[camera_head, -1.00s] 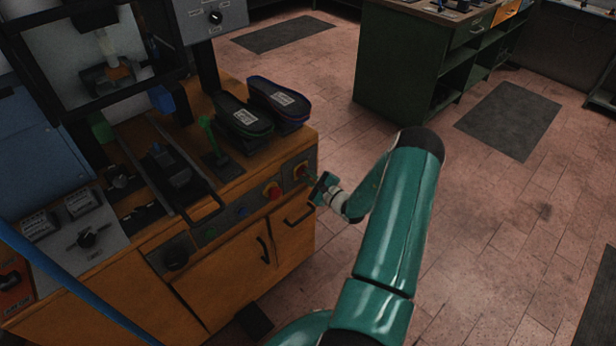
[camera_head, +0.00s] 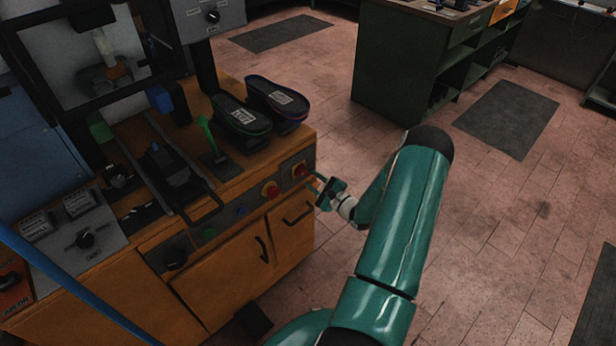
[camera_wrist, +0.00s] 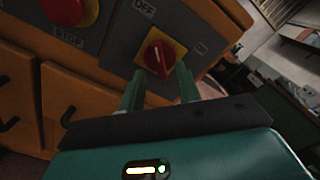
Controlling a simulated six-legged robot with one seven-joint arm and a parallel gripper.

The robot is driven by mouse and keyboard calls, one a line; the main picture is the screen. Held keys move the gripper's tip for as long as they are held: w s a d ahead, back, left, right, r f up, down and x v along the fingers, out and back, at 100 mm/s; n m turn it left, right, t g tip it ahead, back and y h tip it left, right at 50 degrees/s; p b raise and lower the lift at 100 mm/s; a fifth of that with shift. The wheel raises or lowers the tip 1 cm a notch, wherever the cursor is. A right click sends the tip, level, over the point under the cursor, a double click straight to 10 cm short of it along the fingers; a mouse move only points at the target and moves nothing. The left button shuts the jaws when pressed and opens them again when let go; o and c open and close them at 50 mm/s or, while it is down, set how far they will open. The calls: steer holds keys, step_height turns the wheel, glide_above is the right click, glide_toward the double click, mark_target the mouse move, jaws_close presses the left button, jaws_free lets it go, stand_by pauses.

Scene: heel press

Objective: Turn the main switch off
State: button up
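The main switch is a red rotary knob on a yellow plate (camera_head: 300,170), at the right end of the bench's front panel. In the wrist view the knob (camera_wrist: 157,57) shows a white mark that lies roughly in line with the OFF label (camera_wrist: 145,8) above it. My gripper (camera_head: 317,182) is just right of the switch in the head view. In the wrist view my gripper's fingers (camera_wrist: 158,78) are apart, with the knob showing between and beyond their tips. Nothing is held. I cannot tell the exact gap between fingertips and knob.
A red stop button (camera_wrist: 65,8) on yellow sits left of the switch on the same panel. Open floor (camera_head: 490,265) lies to the right.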

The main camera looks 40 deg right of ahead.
steer(key=s, duration=1)
steer(key=shift+d, duration=0.1)
steer(key=w+a+r+n+g+y, duration=0.2)
steer(key=a+r+n+g+y, duration=0.35)
steer(key=a+r+n, duration=0.55)
steer(key=w+a+r+n+g+y, duration=0.2)
steer(key=a+r+n+g+y, duration=0.25)
steer(key=a+r+g, duration=0.65)
steer(key=s+a+r+n+t+h, duration=0.4)
steer(key=s+a+r+n+h, duration=0.6)
steer(key=s+a+r, duration=0.4)
steer(key=shift+s+a+r+n+h, duration=0.3)
steer(key=shift+a+r+n, duration=0.15)
steer(key=shift+a+n, duration=0.2)
